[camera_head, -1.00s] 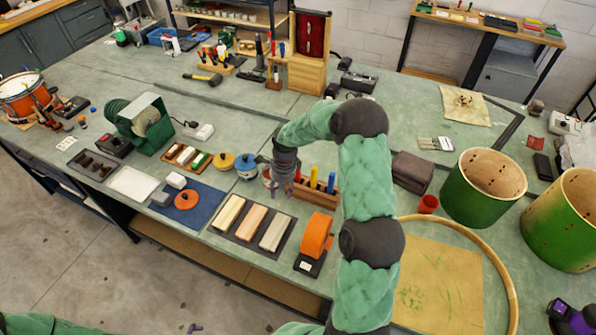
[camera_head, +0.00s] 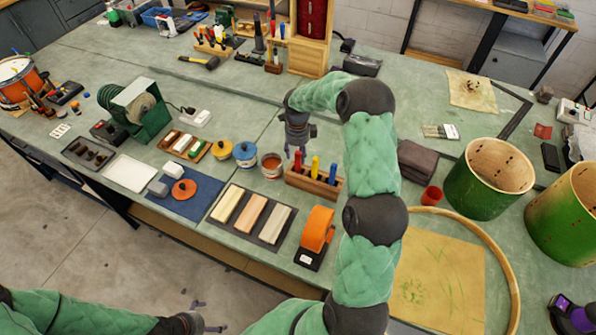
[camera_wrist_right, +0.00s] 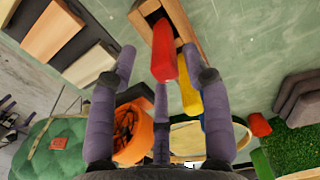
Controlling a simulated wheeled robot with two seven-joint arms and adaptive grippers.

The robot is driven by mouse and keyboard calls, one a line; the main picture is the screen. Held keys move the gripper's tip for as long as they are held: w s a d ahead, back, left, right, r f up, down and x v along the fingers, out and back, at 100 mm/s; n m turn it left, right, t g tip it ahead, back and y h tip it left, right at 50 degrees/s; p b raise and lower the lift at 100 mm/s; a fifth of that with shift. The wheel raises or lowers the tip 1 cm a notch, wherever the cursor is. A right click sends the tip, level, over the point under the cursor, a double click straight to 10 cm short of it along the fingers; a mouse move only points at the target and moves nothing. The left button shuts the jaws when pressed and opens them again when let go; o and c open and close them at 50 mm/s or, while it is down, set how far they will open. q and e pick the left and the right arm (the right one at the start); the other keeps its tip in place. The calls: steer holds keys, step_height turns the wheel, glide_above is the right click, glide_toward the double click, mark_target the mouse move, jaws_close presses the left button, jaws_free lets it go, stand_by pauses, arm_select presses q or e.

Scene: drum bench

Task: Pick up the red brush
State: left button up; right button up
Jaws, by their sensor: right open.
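The red brush (camera_wrist_right: 164,52) stands handle up in the wooden holder (camera_wrist_right: 178,22), in the right wrist view. A yellow handle and a blue one stand in the same row. The holder also shows in the head view (camera_head: 322,190), where my gripper mostly hides the red handle. My right gripper (camera_head: 299,153) is open over the holder's left end. In the right wrist view its fingers (camera_wrist_right: 160,60) are spread around the red handle, and I see no grip on it. My left gripper (camera_head: 207,317) is low at the bottom edge, off the bench, its fingers apart.
An open pot (camera_head: 271,165) stands just left of the holder. An orange tape dispenser (camera_head: 316,232) and wood blocks (camera_head: 252,215) lie in front. A dark folded stack (camera_head: 417,160) and a red cup (camera_head: 431,195) are to the right. The bench behind the holder is fairly clear.

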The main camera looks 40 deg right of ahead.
mark_target(298, 159)
steer(key=f, duration=0.4)
steer(key=shift+w+d+f, duration=0.2)
steer(key=shift+d, duration=0.05)
steer(key=c, duration=0.9)
